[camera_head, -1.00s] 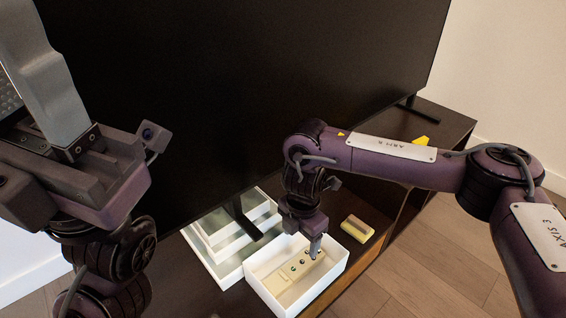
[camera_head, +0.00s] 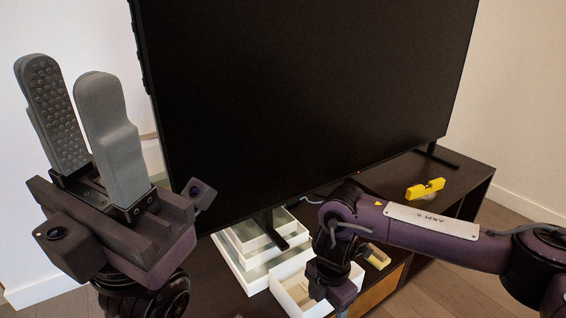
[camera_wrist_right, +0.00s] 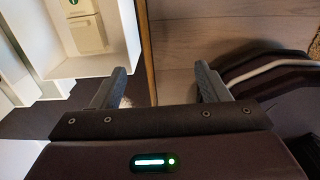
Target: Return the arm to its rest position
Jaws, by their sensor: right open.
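My left gripper (camera_head: 68,76) is raised at the left of the head view, fingers up and apart, with nothing between them. My right arm comes in from the right in the head view. Its purple wrist is low in front of the white box (camera_head: 284,292), and its fingertips are hidden below the picture edge. In the right wrist view my right gripper (camera_wrist_right: 160,78) is open and empty. The box's white wall (camera_wrist_right: 130,25) is just left of its left finger, and a cream item (camera_wrist_right: 88,35) lies inside the box.
A large dark television (camera_head: 310,100) stands on a dark cabinet (camera_head: 470,180). Wood floor (camera_wrist_right: 180,60) shows beyond the right gripper.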

